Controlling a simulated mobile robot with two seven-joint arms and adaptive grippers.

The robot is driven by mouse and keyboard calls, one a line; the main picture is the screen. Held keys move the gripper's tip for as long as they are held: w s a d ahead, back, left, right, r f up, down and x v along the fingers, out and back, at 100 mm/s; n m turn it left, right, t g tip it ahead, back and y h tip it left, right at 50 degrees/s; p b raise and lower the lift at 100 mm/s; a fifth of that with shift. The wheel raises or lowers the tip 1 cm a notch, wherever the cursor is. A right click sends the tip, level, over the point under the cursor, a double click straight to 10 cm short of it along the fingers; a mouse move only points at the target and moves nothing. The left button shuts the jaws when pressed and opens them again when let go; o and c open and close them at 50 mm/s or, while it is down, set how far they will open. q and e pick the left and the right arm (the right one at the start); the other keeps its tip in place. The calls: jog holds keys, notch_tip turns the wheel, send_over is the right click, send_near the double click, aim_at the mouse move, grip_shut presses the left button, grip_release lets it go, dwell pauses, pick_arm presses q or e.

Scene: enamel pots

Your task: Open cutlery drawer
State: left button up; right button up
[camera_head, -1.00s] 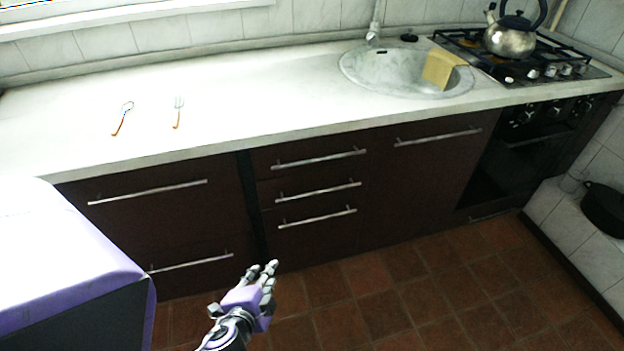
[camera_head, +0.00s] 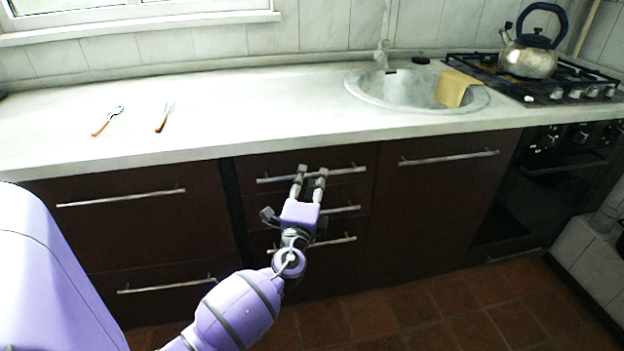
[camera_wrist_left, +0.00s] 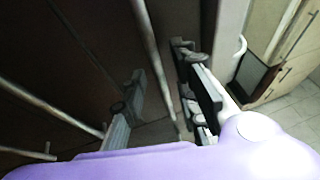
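A stack of three dark brown drawers stands under the counter in the middle of the head view, all shut. The top drawer (camera_head: 262,166) has a long silver bar handle (camera_head: 345,171). The label of the cutlery drawer is not visible. My left gripper (camera_head: 311,171) is in front of this stack, its two fingers apart and pointing up at the top handle. In the left wrist view, the open fingers (camera_wrist_left: 160,90) are on either side of a thin metal bar (camera_wrist_left: 155,62). Contact with the bar cannot be told. My right gripper is not in view.
A spoon (camera_head: 108,120) and a fork (camera_head: 165,117) lie on the white counter (camera_head: 240,105). A kettle (camera_head: 528,58) stands on the hob at right. Other drawers (camera_head: 130,230) are at left.

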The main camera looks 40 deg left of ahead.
pick_arm(q)
jog(key=shift+w+a, duration=0.25)
jog(key=shift+w, duration=0.3)
grip_shut()
